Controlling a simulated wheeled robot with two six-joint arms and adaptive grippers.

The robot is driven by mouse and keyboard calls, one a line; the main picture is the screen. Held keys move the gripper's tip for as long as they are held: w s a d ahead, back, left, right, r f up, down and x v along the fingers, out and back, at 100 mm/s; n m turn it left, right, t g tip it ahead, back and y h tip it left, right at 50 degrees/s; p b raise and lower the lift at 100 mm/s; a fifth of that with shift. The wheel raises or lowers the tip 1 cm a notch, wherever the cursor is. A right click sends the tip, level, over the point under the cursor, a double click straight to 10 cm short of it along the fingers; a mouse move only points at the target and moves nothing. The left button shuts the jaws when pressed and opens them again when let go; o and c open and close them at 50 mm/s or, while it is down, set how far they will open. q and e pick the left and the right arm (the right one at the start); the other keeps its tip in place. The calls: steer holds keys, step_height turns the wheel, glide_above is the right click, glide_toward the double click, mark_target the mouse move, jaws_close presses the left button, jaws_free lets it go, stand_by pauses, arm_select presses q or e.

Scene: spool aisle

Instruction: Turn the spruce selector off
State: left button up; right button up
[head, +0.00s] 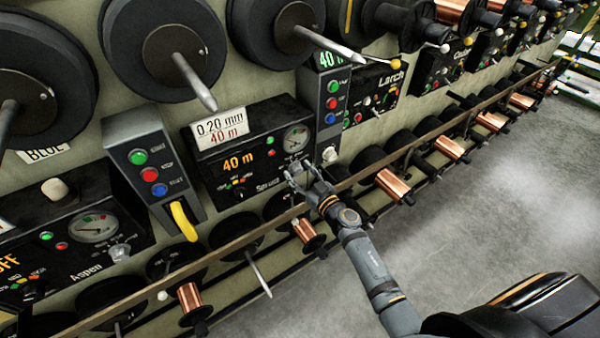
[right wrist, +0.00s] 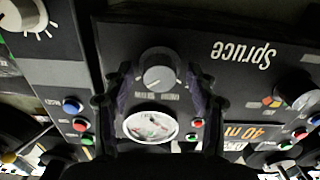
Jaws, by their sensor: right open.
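The black Spruce panel (head: 215,168) has a lit 40 m display, a round gauge (head: 296,138) and green and red lights. In the right wrist view the panel (right wrist: 215,80) is upside down. A grey round knob (right wrist: 160,75) with a pointer line sits beside its gauge (right wrist: 150,127). Another knob (right wrist: 300,93) with coloured marks is near the display. I cannot tell for certain which knob is the selector. My right gripper (head: 301,174) is open in front of the panel's lower right; its fingers (right wrist: 160,90) stand either side of the grey knob, contact unclear. My left gripper is out of view.
A rail (head: 235,245) with copper spools below runs under the panels. A button box with a yellow handle (head: 183,220) is left of Spruce; another button box (head: 331,110) is right. A metal spindle (head: 330,44) juts out above. The floor at right is clear.

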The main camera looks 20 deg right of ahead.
steer(key=shift+c, duration=0.3)
steer(key=c, duration=1.1)
